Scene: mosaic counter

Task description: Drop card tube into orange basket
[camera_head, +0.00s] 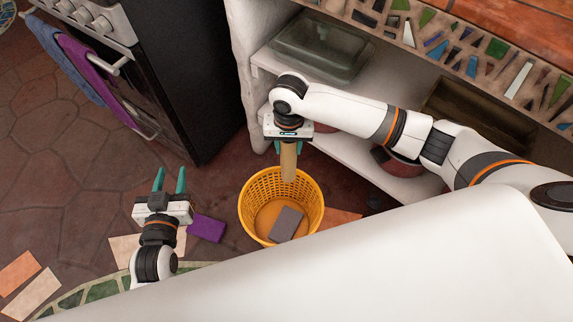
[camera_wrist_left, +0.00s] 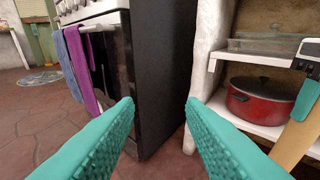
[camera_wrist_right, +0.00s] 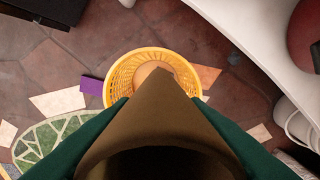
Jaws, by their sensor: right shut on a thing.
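The card tube (camera_head: 288,162) is tan and hangs upright from my right gripper (camera_head: 289,146), which is shut on it. The tube's lower end is over the back part of the orange basket (camera_head: 246,216). In the right wrist view the tube (camera_wrist_right: 160,110) fills the space between the teal fingers and points down at the basket (camera_wrist_right: 122,75), hiding part of it. A grey block (camera_head: 286,223) lies inside the basket. My left gripper (camera_head: 170,180) is open and empty, left of the basket. The tube (camera_wrist_left: 295,145) also shows at the left wrist view's right edge.
A black oven (camera_head: 160,75) with towels stands at the left. White shelves with a glass dish (camera_head: 322,45) and a red pot (camera_wrist_left: 258,100) stand behind the basket. A purple tile (camera_head: 206,228) and other loose tiles lie on the floor.

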